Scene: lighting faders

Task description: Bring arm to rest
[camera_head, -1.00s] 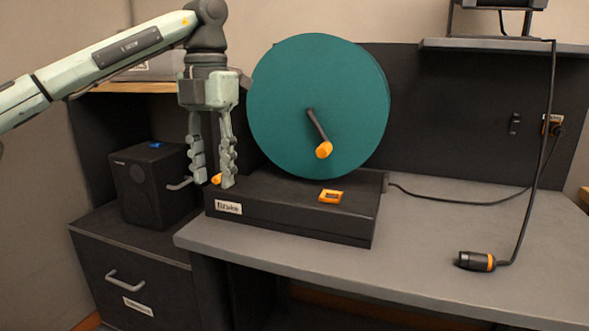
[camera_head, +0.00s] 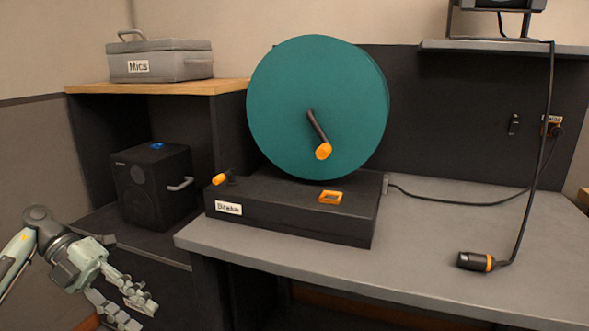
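My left gripper (camera_head: 130,309) is low at the bottom left, in front of the dark cabinet. Its fingers are apart and nothing is between them. It is clear of the black base box (camera_head: 290,222), which carries a "Brake" label. An orange-tipped lever (camera_head: 219,179) sticks out at the box's left end, and nothing touches it. A large teal wheel (camera_head: 300,85) with an orange-ended crank (camera_head: 323,150) stands over the box. My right gripper is out of view.
A black speaker (camera_head: 140,195) stands on the cabinet at left. A grey "Mics" case (camera_head: 180,62) sits on the wooden shelf (camera_head: 130,87). The desk's right part is mostly bare.

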